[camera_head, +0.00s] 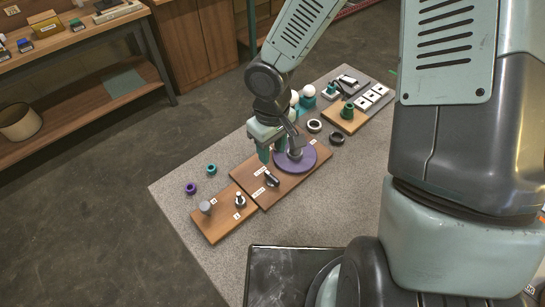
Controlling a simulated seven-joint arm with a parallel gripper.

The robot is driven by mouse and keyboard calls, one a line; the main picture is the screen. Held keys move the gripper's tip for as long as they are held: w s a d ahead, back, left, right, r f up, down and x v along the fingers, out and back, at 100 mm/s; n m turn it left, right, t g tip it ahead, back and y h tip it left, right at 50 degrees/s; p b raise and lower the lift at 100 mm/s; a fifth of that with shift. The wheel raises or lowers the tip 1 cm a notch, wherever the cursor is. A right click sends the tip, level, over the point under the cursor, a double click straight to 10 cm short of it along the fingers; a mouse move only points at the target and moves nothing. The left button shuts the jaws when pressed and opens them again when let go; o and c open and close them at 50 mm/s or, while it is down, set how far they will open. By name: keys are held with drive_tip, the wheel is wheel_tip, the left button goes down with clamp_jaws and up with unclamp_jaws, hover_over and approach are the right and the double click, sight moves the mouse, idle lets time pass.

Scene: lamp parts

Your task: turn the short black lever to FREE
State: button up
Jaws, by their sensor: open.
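The short black lever (272,179) sits on a wooden board (292,184) in the middle of the table. Small white labels (258,191) lie beside it, too small to read. My gripper (272,157) is open, above the board and just behind the lever, apart from it as far as I can see. A purple disc (308,159) with a grey hub lies on the same board, right of the gripper and partly covered by it.
A second wooden board (221,228) with a grey knob (205,207) and a black-and-silver post (240,201) adjoins at the left. A purple ring (190,188) and a teal ring (211,169) lie behind it. Black and white rings and a teal part (347,111) stand further right.

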sight(272, 176)
wheel_tip(272, 176, down, 11)
drive_tip(key=shift+r, duration=0.1)
idle(0.3)
drive_tip(key=shift+c, duration=0.3)
clamp_jaws()
